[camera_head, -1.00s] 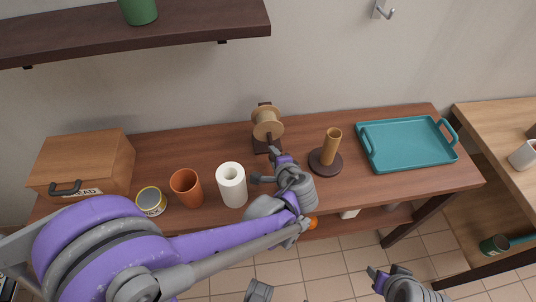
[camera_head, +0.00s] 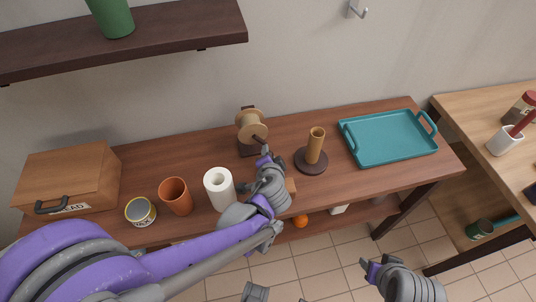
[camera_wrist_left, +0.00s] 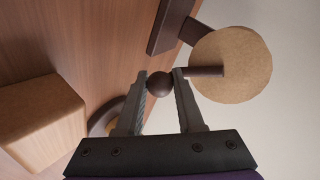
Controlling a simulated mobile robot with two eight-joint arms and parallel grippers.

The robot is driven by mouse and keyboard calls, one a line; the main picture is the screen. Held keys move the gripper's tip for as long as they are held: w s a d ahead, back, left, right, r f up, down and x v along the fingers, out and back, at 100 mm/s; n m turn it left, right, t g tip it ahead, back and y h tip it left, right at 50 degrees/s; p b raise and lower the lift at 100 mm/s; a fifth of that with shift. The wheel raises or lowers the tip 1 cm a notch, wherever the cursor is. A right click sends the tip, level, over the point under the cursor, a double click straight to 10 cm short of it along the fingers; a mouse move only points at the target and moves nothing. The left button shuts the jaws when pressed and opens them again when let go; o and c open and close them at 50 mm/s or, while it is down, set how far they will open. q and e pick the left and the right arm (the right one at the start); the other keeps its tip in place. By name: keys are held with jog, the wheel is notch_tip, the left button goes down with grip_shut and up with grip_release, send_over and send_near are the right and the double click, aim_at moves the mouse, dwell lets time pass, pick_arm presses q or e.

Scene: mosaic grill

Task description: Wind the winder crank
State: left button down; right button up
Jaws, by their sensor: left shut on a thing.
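The winder (camera_head: 251,126) is a pale wooden spool on a dark stand at the back of the brown table. Its dark crank sticks out toward me and ends in a round dark knob (camera_wrist_left: 158,84), seen in the left wrist view. My left gripper (camera_head: 264,154) is at the front of the winder. In the left wrist view its two fingers stand on either side of the knob, and it is shut on it. The crank's rod (camera_wrist_left: 205,71) reaches from there to the spool face. My right gripper (camera_head: 372,266) hangs low in front of the table, away from the winder.
A paper roll (camera_head: 219,188), an orange cup (camera_head: 176,196), a can (camera_head: 140,211) and a bread box (camera_head: 68,178) stand left of my left gripper. A wooden post on a round base (camera_head: 312,160) and a teal tray (camera_head: 388,140) are to the right.

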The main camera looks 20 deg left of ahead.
dwell(0.3)
pick_arm(q)
jog(key=c, duration=0.8)
grip_release()
jog(key=p+v, duration=0.2)
jog(key=v, duration=0.8)
jog(key=shift+s+d+r, duration=0.1)
jog(key=shift+s+r, duration=0.15)
jog(key=shift+s, duration=0.05)
